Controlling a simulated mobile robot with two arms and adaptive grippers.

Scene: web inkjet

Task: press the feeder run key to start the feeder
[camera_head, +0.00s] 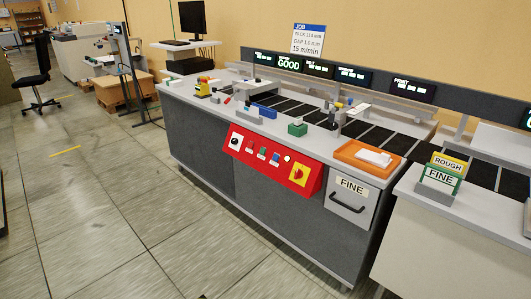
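A sloped red control panel (262,172) is on the front of the grey feeder machine (210,135). It carries a dark round knob on a white plate (236,142), several small coloured keys in a row (263,153), a pale round button (287,158) and a yellow plate with a red switch (299,175). The key labels are too small to read, so I cannot tell which is the feeder run key. Neither of my grippers is in view.
Open tiled floor (120,200) lies in front of the machine. An orange tray (367,158), a green block (297,128) and a blue block (263,111) sit on its top. A drawer marked FINE (350,196) is right of the panel. A side counter (450,235) stands at right.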

